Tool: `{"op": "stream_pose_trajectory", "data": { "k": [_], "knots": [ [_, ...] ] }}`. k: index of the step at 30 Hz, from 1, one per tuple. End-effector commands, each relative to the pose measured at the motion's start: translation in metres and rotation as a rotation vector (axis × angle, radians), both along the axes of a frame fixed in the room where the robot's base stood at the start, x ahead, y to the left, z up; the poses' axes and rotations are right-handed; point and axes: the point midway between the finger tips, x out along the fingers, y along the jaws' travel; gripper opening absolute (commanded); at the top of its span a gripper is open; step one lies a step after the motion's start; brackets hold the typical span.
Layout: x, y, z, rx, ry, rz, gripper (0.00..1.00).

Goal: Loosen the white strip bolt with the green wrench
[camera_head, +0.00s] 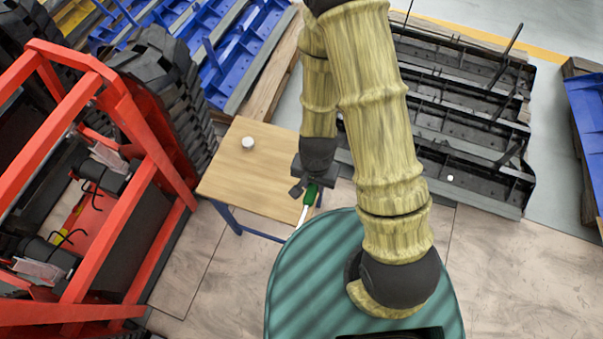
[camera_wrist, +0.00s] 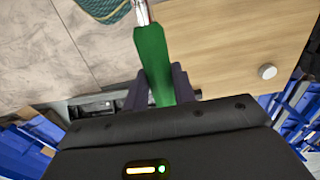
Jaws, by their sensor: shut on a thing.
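My gripper (camera_head: 310,182) is shut on the green handle of the wrench (camera_head: 310,195), above the right side of the wooden table. In the wrist view, the dark fingers (camera_wrist: 157,90) sit on both sides of the green wrench handle (camera_wrist: 152,52). The wrench's pale metal shaft points away from the gripper, past the table's front edge, and its tip is out of the wrist view. A small white round spot (camera_head: 450,178) shows on the black metal frames at the right. I cannot tell whether it is the white strip bolt.
The wooden table (camera_head: 225,180) carries a small whitish round piece (camera_head: 248,142), also in the wrist view (camera_wrist: 267,71). A red frame (camera_head: 110,215) with dark tracks stands at the left. Blue parts (camera_head: 235,55) lie behind, and black frames (camera_head: 460,110) at the right. Floor is bare front left.

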Motion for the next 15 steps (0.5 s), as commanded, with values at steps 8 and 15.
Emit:
{"op": "stream_pose_trajectory", "data": {
  "k": [8,15],
  "knots": [
    [-0.009,-0.001,0.006,-0.006,0.005,0.004,0.0],
    [-0.016,-0.001,0.005,-0.007,0.005,0.005,0.0]
  ]
}}
